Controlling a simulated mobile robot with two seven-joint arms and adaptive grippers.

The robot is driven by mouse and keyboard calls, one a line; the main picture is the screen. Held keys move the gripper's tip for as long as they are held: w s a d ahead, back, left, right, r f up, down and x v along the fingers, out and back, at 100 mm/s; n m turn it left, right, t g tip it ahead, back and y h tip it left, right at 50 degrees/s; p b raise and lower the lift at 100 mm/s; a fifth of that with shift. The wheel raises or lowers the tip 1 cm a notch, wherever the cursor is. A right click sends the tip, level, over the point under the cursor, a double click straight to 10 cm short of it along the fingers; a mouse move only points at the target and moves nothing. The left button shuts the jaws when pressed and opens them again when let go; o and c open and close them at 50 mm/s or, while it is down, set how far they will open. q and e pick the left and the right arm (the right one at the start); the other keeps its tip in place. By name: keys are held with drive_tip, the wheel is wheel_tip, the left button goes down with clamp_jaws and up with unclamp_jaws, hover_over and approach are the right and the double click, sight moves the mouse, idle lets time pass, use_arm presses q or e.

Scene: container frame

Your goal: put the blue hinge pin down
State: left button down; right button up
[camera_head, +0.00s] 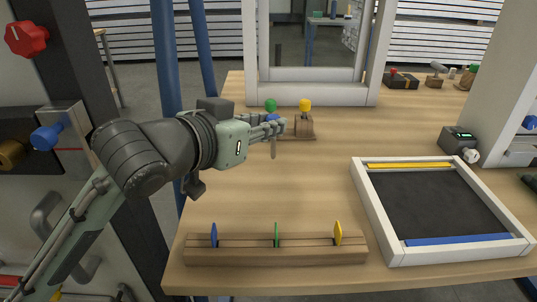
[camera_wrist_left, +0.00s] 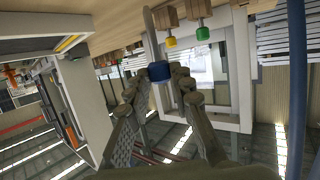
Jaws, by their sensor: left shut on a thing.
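My left gripper (camera_head: 276,128) is shut on the blue hinge pin (camera_head: 273,147) above the table. In the head view its grey shaft points down below the fingers. In the left wrist view its blue head (camera_wrist_left: 160,72) sits between the fingertips (camera_wrist_left: 178,78). A green-headed pin (camera_head: 271,104) and a yellow-headed pin (camera_head: 305,104) stand just behind it at wooden blocks (camera_head: 304,126); the gripper partly hides the green one's block. My right gripper is not in view.
A wooden rack (camera_head: 320,253) with blue, green and yellow discs lies at the front edge. A white-framed dark tray (camera_head: 362,198) is at right. A white upright frame (camera_head: 310,94) stands at the back. The table (camera_head: 235,200) between gripper and rack is bare.

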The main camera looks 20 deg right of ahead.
sight(272, 145)
use_arm(q)
wheel_tip(272, 145, down, 5)
drive_tip(key=shift+r, duration=0.1)
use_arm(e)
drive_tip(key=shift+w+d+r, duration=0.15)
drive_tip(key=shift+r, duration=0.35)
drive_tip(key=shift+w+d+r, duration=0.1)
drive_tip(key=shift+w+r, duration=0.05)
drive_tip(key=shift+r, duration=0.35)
use_arm(q)
drive_tip(key=c, duration=1.3)
unclamp_jaws()
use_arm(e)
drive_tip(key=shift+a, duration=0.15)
